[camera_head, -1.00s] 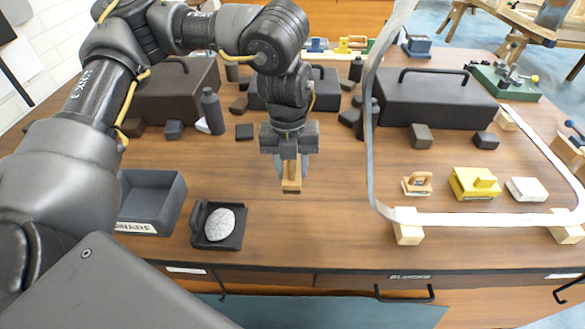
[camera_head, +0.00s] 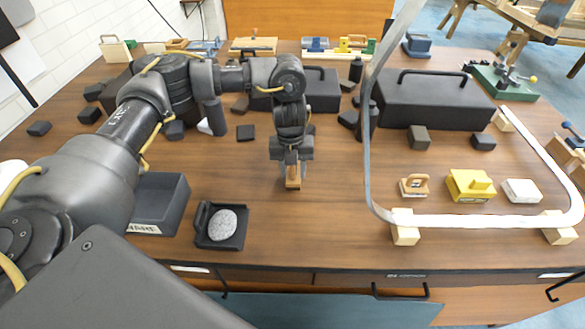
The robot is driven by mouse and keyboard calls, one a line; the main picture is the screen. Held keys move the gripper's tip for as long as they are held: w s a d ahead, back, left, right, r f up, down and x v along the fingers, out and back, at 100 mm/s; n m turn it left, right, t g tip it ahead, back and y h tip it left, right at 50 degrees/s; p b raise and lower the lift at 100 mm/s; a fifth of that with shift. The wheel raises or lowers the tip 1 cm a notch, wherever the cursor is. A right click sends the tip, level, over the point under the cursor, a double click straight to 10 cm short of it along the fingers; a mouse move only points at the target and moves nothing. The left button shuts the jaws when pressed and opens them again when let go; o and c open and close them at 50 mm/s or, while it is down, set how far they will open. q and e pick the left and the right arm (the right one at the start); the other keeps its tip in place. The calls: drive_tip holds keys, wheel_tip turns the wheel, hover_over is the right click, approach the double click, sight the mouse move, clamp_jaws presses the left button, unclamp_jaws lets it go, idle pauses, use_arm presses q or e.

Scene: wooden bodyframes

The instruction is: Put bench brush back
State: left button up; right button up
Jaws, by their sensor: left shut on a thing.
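My left gripper (camera_head: 292,168) points down over the middle of the bench. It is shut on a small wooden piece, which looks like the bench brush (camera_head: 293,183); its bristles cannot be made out. The brush hangs below the fingers at or close to the bench top (camera_head: 300,235); I cannot tell whether it touches. My right gripper is not in view.
A pale bent strip (camera_head: 470,219) on wooden blocks surrounds a yellow block (camera_head: 465,186) at right. The front middle is clear.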

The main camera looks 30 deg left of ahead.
use_arm(q)
drive_tip(key=shift+f, duration=0.25)
drive_tip(key=shift+f, duration=0.1)
drive_tip(key=o, duration=1)
drive_tip(key=shift+o, duration=0.2)
drive_tip(key=r, duration=0.4)
drive_tip(key=r+b, duration=0.1)
drive_tip(key=r, duration=0.7)
drive_tip(key=shift+a+r, duration=0.15)
drive_tip(key=shift+a, duration=0.25)
